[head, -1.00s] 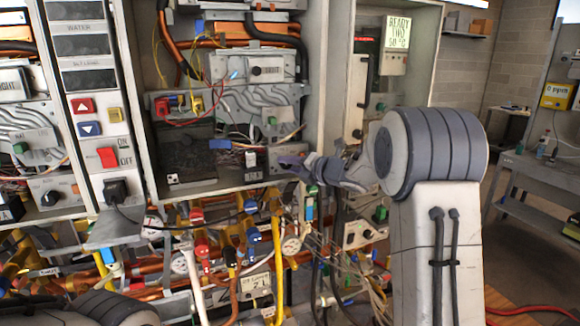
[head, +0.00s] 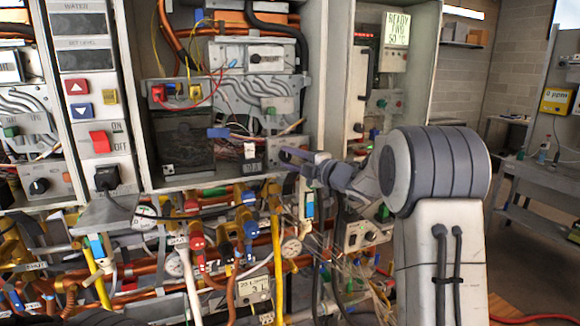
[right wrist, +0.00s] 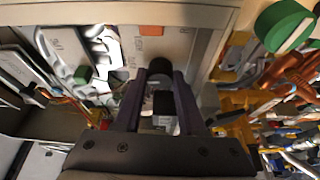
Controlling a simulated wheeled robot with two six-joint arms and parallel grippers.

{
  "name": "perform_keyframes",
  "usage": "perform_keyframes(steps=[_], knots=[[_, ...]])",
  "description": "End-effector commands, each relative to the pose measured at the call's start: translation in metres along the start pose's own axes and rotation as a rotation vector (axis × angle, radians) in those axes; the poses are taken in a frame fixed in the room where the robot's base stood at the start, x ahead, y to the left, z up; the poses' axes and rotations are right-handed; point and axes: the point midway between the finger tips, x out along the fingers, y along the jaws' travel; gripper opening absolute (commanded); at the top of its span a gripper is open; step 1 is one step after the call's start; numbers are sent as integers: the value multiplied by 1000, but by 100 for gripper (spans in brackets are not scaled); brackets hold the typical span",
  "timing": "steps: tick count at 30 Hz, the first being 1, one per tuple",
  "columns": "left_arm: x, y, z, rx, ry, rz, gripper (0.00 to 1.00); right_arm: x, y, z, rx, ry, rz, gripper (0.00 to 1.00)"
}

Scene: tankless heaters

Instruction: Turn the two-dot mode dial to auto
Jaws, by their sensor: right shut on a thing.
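My right gripper (head: 287,154) is at the lower right of the middle heater's open cabinet, at a small grey control panel (head: 276,146). It is shut on a dark dial, which its fingers mostly hide in the head view. In the right wrist view the fingers (right wrist: 160,75) stand on either side of the dark dial (right wrist: 158,66), in front of a pale panel. The dial's dots and the mode it points to cannot be made out. My left gripper is out of view.
A similar black dial (head: 40,187) sits on the left heater. A red rocker switch (head: 99,141) is on the column between the cabinets. Pipes, valves and gauges (head: 291,247) crowd the space below. A green knob (right wrist: 283,25) is at the right wrist view's upper right.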

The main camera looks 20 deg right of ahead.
Motion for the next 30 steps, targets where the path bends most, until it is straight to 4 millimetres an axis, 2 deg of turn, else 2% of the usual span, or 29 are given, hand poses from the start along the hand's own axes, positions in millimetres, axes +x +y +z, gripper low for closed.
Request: perform_keyframes(steps=[6, 22, 23, 24, 30], knots=[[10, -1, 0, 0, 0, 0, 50, -1, -3, 1, 69, -3, 25, 0], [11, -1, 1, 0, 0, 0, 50, -1, -2, 1, 92, -3, 33, 0], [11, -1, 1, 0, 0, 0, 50, -1, -2, 1, 92, -3, 33, 47], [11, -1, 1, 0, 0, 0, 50, 0, -2, 1, 92, -3, 33, 52], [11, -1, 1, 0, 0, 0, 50, 0, -2, 0, 91, -2, 34, 52]])
